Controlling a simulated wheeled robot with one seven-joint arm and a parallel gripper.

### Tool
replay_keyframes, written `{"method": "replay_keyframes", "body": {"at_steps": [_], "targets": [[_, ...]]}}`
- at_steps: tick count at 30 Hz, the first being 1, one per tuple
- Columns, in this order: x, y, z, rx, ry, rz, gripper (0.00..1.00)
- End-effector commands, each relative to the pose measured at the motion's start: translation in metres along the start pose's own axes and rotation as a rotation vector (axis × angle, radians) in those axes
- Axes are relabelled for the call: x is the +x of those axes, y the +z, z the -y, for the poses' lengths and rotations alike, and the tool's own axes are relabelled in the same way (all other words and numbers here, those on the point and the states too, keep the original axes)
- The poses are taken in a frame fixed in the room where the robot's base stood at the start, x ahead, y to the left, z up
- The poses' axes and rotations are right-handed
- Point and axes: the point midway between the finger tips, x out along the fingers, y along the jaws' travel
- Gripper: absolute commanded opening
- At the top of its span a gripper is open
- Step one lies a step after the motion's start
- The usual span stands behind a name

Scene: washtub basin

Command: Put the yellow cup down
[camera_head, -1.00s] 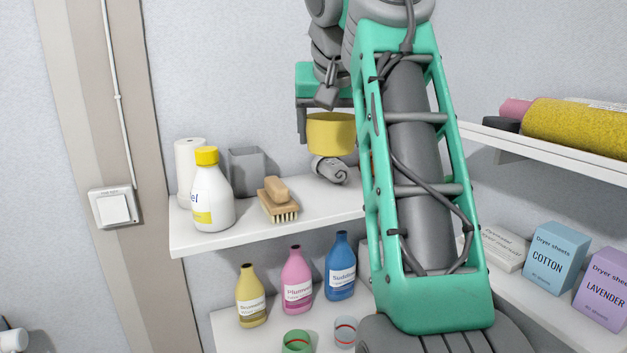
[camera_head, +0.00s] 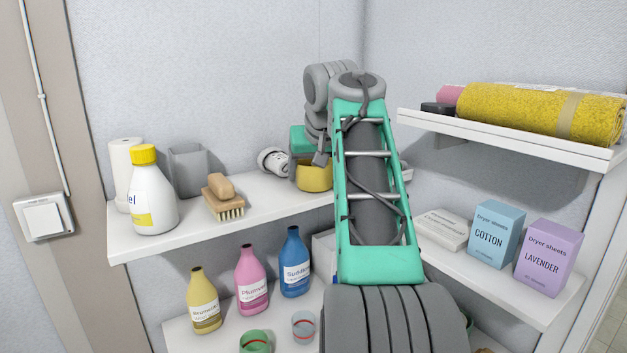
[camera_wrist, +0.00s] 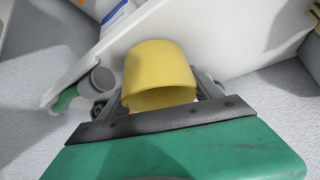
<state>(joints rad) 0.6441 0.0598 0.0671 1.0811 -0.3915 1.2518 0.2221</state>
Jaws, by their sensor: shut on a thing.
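The yellow cup (camera_head: 314,176) is at the upper white shelf (camera_head: 262,198), partly hidden behind my arm in the head view. It also shows in the wrist view (camera_wrist: 158,68), between the two fingers of my gripper (camera_wrist: 160,90). My gripper is shut on the cup. In the head view the cup appears low over or on the shelf; I cannot tell whether its base touches the surface. My gripper's green body (camera_head: 300,139) is just above and behind the cup.
A grey rolled item (camera_head: 274,161) is close left of the cup. A brush (camera_head: 223,197), a white bottle with yellow cap (camera_head: 150,190) and a grey container (camera_head: 188,170) stand further left. Bare shelf lies between brush and cup. A higher shelf (camera_head: 500,134) holds a yellow roll (camera_head: 545,110).

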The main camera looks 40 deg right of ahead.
Motion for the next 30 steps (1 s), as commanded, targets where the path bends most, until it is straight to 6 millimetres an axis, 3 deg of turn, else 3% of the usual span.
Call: {"method": "replay_keyframes", "body": {"at_steps": [11, 12, 14, 23, 30], "targets": [[0.003, 0.003, 0.0, -0.002, 0.0, -0.003, 0.26], [0.002, 0.002, 0.0, -0.002, 0.0, -0.003, 0.76], [0.002, 0.002, 0.0, -0.001, 0.0, -0.002, 0.81], [-0.002, -0.001, 0.0, -0.001, 0.001, -0.003, 0.82], [-0.037, -0.014, 0.009, -0.006, -0.003, -0.004, 0.82]]}}
